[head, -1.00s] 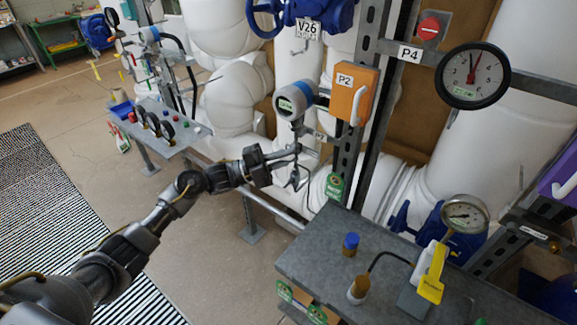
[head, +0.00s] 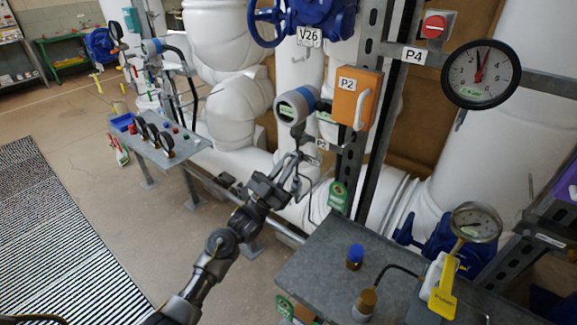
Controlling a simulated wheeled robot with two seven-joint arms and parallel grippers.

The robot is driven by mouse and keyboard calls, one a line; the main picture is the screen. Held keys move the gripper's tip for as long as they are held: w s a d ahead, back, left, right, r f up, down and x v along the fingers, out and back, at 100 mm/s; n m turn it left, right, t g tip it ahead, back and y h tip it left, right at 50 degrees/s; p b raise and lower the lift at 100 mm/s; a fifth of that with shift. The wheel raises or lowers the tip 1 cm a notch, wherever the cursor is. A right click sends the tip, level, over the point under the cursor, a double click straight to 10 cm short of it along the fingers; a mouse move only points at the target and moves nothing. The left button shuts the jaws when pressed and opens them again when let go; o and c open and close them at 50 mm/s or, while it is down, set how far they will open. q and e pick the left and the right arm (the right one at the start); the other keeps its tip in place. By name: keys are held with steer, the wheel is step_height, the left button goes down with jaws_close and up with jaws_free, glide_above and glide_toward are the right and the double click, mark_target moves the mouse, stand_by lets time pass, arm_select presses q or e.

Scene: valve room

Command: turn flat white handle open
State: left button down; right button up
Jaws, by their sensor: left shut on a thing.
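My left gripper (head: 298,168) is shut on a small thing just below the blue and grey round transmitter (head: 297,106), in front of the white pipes. The fingers hide most of what they hold. It appears to be the flat white handle, but its shape and angle are too small to make out. My left arm comes up from the bottom left. My right gripper is not in view.
A grey bench (head: 310,262) with fittings stands below right. A large dial gauge (head: 481,74) is upper right. A smaller gauge table (head: 180,148) stands left.

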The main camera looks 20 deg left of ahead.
arm_select(q)
steer(key=shift+f+n+t+y, duration=0.15)
steer(key=shift+n+t+y, duration=0.55)
steer(key=shift+n+y, duration=0.65)
steer(key=shift+f+n+t+y, duration=0.15)
steer(key=shift+n+t+y, duration=0.75)
steer(key=shift+n, duration=0.75)
steer(key=shift+n+y, duration=0.5)
steer(key=shift+y, duration=0.05)
steer(key=c, duration=1.8)
jaws_free()
steer(key=shift+c, duration=0.2)
steer(key=o, duration=0.4)
steer(key=shift+r, duration=0.15)
steer(key=shift+c, duration=0.2)
